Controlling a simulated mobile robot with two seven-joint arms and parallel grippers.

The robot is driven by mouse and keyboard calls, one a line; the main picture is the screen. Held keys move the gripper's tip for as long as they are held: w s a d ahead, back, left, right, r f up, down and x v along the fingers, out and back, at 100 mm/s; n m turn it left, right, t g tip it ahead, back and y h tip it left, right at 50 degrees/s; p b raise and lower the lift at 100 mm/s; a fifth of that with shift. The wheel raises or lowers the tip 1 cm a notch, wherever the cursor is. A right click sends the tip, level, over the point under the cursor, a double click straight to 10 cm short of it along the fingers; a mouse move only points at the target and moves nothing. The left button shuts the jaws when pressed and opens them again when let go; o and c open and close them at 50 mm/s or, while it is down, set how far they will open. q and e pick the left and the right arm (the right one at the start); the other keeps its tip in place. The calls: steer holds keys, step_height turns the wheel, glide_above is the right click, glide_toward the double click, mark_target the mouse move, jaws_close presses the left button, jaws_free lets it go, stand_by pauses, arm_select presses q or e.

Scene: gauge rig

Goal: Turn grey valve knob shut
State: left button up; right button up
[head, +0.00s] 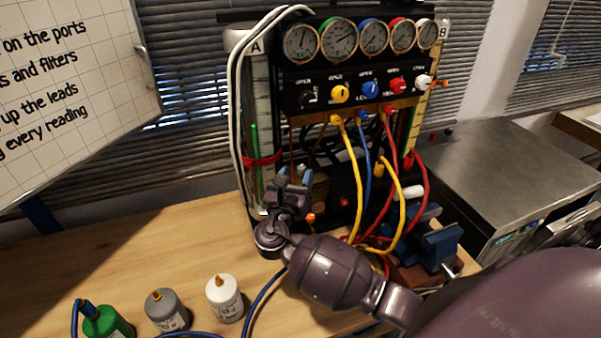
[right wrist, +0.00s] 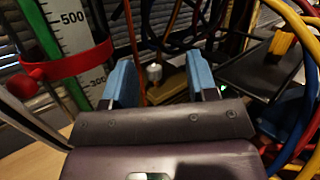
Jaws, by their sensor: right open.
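A small grey knob (right wrist: 154,73) stands on a brass-coloured block (right wrist: 167,90) in the right wrist view. It appears between and beyond my fingers, apart from them. In the head view I cannot make it out behind my right gripper. My right gripper (head: 294,176) is at the lower left front of the gauge rig, below the panel. Its blue fingers (right wrist: 160,80) are open with nothing between them. The panel above bears black (head: 307,97), yellow (head: 339,93), blue (head: 369,89), red (head: 397,85) and white (head: 424,81) knobs. My left gripper is not in view.
A graduated tube with a red clamp (head: 262,161) stands just left of my gripper. Yellow, blue and red hoses (head: 353,185) hang to the right. A blue vise (head: 432,243) is at right. White (head: 224,298), grey (head: 166,311) and green (head: 106,322) bottles stand at front left.

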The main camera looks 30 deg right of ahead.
steer(key=d+n+t+y, duration=0.1)
steer(key=n+t+y, duration=0.1)
steer(key=t, duration=0.1)
steer(key=n+y, duration=0.2)
steer(key=y, duration=0.5)
glide_toward(302, 172)
steer(key=p+x, duration=0.1)
steer(key=x, duration=0.8)
steer(key=shift+w+d+p, duration=0.15)
steer(key=shift+w+p, duration=0.15)
steer(key=shift+p, duration=0.1)
steer(key=c, duration=0.9)
